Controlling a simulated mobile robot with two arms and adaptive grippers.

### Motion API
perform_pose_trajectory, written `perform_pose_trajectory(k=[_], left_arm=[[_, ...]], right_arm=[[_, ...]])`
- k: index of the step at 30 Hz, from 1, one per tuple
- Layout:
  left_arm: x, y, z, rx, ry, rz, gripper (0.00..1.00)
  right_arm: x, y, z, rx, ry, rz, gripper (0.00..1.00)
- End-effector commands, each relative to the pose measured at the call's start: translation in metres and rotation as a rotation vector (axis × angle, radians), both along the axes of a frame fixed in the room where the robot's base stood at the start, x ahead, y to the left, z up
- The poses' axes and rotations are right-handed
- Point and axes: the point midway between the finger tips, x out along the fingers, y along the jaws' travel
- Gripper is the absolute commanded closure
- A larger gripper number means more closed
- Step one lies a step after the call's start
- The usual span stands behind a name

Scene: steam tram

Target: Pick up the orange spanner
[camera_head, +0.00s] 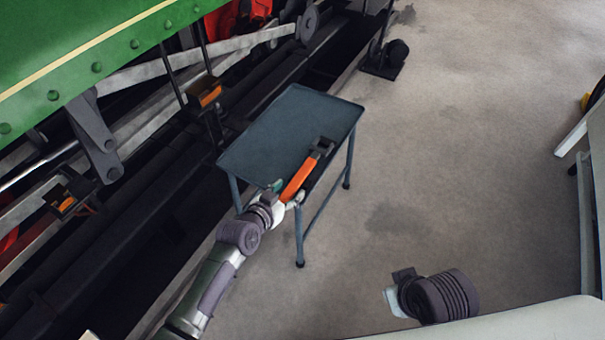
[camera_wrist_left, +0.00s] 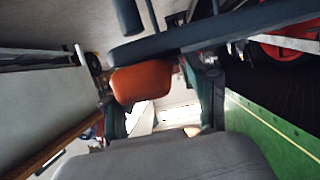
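The orange spanner (camera_head: 298,178) has a long orange handle and a dark head. It lies along the right part of the small grey-blue table (camera_head: 275,130), its handle end at the near edge. My left gripper (camera_head: 284,193) is at that handle end. In the left wrist view the orange handle end (camera_wrist_left: 141,82) shows between the two dark fingers (camera_wrist_left: 165,108), close to the left one, with a gap to the right one. The fingers stand apart; a firm grip does not show. My right gripper (camera_head: 398,289) is at the lower right, away from the table; its fingers are unclear.
The green tram (camera_head: 100,50) with its rods and dark running gear stands along the left, close to the table. A dark object (camera_head: 385,60) sits on the floor beyond the table. A pale bench (camera_head: 590,140) is at the right edge. The floor between is clear.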

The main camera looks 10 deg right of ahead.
Motion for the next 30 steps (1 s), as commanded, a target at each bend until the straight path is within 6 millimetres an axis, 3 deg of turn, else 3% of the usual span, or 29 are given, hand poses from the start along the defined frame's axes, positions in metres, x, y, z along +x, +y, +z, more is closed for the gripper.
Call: perform_pose_trajectory(k=[1, 10, 23, 30], left_arm=[[0.0, 0.0, 0.0, 0.0, 0.0, 0.0, 0.52], [0.0, 0.0, 0.0, 0.0, 0.0, 0.0, 1.0], [0.0, 0.0, 0.003, -0.003, -0.004, 0.001, 1.0], [0.001, 0.0, 0.026, -0.002, -0.007, 0.0, 1.0]], right_arm=[[0.0, 0.0, 0.0, 0.0, 0.0, 0.0, 1.0], [0.0, 0.0, 0.0, 0.0, 0.0, 0.0, 1.0], [0.0, 0.0, 0.001, 0.0, -0.001, 0.0, 1.0], [0.0, 0.0, 0.012, 0.0, -0.001, 0.0, 1.0]])
